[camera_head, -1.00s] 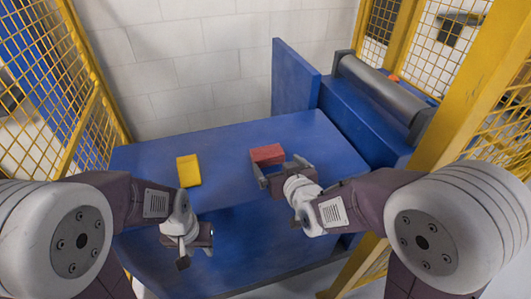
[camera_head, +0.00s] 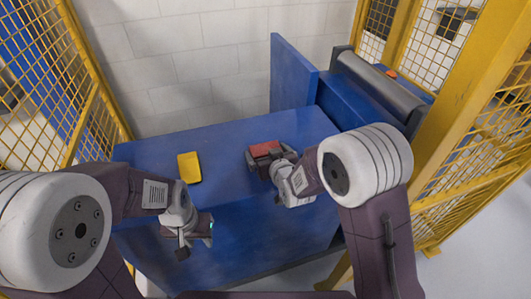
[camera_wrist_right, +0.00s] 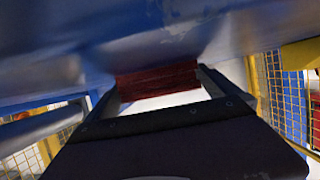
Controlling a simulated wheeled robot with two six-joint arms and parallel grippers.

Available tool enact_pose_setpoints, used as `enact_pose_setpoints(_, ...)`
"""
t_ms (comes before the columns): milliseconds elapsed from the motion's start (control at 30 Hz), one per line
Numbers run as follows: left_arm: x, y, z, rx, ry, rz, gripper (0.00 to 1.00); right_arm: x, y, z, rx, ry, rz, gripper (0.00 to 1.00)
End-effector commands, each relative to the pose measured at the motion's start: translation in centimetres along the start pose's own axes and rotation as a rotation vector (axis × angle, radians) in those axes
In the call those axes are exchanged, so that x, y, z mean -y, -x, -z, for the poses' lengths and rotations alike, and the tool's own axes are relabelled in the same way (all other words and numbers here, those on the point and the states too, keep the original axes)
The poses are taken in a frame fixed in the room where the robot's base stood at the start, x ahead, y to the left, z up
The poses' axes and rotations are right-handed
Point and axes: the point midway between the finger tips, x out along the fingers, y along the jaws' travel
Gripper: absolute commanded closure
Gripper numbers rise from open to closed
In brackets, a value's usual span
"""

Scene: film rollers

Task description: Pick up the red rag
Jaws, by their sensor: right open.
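The red rag (camera_head: 265,148) lies folded on the blue table toward the right of its middle. My right gripper (camera_head: 262,157) is open at the rag, with a finger on each side of it in the head view. In the right wrist view the rag (camera_wrist_right: 158,81) spans the gap between the two open fingers. I cannot tell whether the fingers touch it. My left gripper (camera_head: 196,254) hangs in front of the table's near edge, away from the rag.
A yellow rag (camera_head: 189,167) lies on the blue table (camera_head: 140,155) to the left. A blue upright panel (camera_head: 293,75) and a grey roller (camera_head: 375,85) stand at the back right. Yellow mesh fences (camera_head: 75,70) rise on both sides. The tabletop between the rags is clear.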

Motion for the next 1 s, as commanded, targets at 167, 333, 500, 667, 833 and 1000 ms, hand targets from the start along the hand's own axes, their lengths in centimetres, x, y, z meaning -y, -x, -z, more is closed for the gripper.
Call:
enact_pose_setpoints(167, 0.0, 0.0, 0.0, 0.0, 0.0, 0.0, 0.64, 0.0, 0.1, 0.0, 0.0, 0.0, 0.0, 0.11)
enact_pose_setpoints(333, 0.0, 0.0, 0.0, 0.0, 0.0, 0.0, 0.64, 0.0, 0.1, 0.0, 0.0, 0.0, 0.0, 0.49)
enact_pose_setpoints(500, 0.0, 0.1, 0.0, 0.0, 0.0, 0.0, 0.64, 0.0, 0.1, 0.0, 0.001, 0.0, 0.0, 0.49)
enact_pose_setpoints(667, 0.0, 0.5, 0.1, 0.0, 0.0, 0.0, 0.64, 0.0, 0.5, 1.0, -0.001, 0.0, 0.0, 0.49)
enact_pose_setpoints(833, 0.0, 1.6, 0.2, 0.0, 0.0, 0.0, 0.64, 0.0, 1.6, 3.8, -0.005, 0.0, 0.001, 0.49)
enact_pose_setpoints(1000, 0.0, 2.2, 0.2, 0.0, 0.0, 0.0, 0.64, -3.0, 3.8, 5.3, -0.002, -0.001, -0.006, 0.49)
